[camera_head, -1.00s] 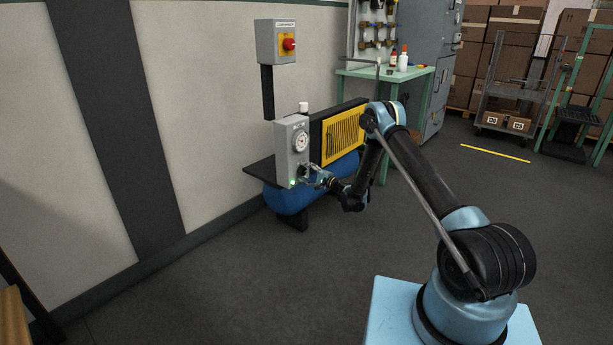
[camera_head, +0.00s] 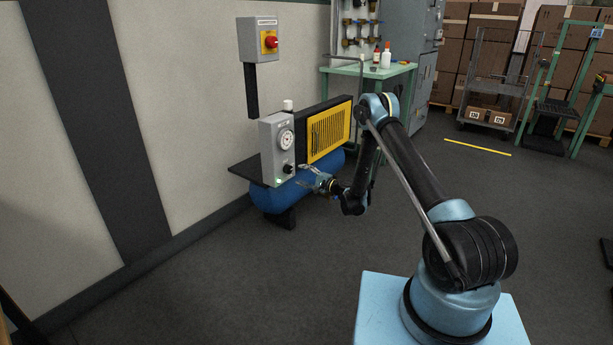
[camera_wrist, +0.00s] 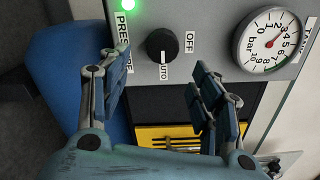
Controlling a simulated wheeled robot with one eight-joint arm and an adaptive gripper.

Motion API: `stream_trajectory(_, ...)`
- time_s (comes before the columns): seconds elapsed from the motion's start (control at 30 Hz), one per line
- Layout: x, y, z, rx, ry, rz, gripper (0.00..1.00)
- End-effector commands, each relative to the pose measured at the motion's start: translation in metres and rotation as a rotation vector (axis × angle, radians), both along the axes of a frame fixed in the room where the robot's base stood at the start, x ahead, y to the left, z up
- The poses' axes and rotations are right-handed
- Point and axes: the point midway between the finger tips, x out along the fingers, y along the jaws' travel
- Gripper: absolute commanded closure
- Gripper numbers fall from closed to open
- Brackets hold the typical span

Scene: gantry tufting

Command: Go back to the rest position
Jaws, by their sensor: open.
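My gripper (camera_head: 305,176) is open and empty, a little to the right of the grey control box (camera_head: 270,148) on the compressor. In the wrist view the two fingers of my gripper (camera_wrist: 158,92) stand wide apart, with the black knob (camera_wrist: 161,46) beyond them and not between the pads. The knob sits between labels reading OFF and AUTO. A green light (camera_wrist: 124,5) glows beside it. The round gauge (camera_wrist: 270,42) has a red needle near 3. My arm is bent and stretched out from the base toward the box.
The blue compressor tank (camera_head: 270,199) lies under the box, beside a yellow grille (camera_head: 329,133). A switch box with a red knob (camera_head: 271,42) hangs on the wall. A green table (camera_head: 388,72) with bottles stands behind.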

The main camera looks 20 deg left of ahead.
Motion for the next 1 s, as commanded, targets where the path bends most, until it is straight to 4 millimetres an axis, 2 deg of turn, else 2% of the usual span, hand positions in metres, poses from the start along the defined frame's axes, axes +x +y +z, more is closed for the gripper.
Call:
stream_trajectory(0.17, 0.003, -0.004, 0.017, -0.023, -0.014, 0.003, 0.41)
stream_trajectory(0.47, 0.01, -0.028, 0.086, -0.148, -0.086, 0.02, 0.41)
stream_trajectory(0.77, 0.003, -0.063, 0.153, -0.287, -0.15, 0.042, 0.41)
stream_trajectory(1.0, -0.013, -0.097, 0.199, -0.4, -0.192, 0.06, 0.41)
